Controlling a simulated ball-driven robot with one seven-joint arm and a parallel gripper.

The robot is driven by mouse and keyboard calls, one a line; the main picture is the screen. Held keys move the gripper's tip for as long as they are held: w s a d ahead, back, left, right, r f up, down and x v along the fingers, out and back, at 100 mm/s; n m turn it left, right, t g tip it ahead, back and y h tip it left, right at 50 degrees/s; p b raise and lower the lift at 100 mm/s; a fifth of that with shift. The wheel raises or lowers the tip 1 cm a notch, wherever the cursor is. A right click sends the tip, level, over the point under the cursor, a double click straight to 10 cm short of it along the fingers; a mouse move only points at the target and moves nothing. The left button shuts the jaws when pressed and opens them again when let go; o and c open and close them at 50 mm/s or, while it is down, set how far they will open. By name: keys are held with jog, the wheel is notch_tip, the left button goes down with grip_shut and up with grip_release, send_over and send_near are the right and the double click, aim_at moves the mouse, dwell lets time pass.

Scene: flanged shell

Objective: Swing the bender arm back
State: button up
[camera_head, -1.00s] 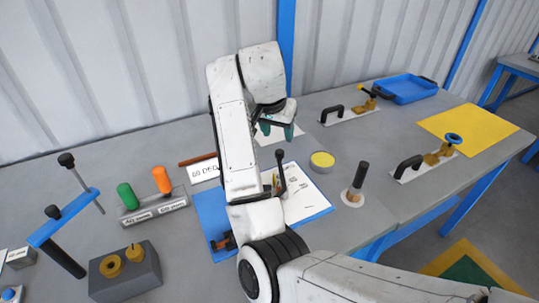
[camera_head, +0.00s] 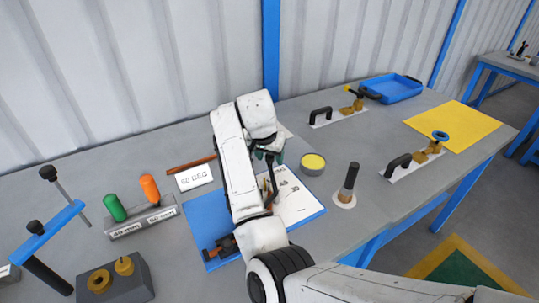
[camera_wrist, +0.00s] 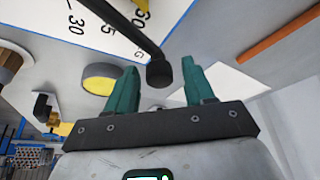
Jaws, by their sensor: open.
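The bender arm is a dark lever (camera_head: 272,178) with a round black knob, standing on the blue bender board (camera_head: 207,213) beside a white angle scale (camera_head: 303,205). My gripper (camera_head: 268,156) is open at the lever's upper end. In the wrist view the black knob (camera_wrist: 159,74) appears in the gap between the two teal fingertips (camera_wrist: 160,84); the fingers are not closed on it, and I cannot tell how deep it sits. My arm hides part of the board and the lever's base.
A "60 DEG" card (camera_head: 194,176) and a copper-coloured rod (camera_head: 190,164) lie behind the board. A round yellow-topped tin (camera_head: 313,164) and a dark upright post (camera_head: 349,182) stand to the right. Green and orange handles (camera_head: 149,189) stand left.

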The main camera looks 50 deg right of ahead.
jog(key=shift+f, duration=0.1)
grip_shut()
dwell(0.5)
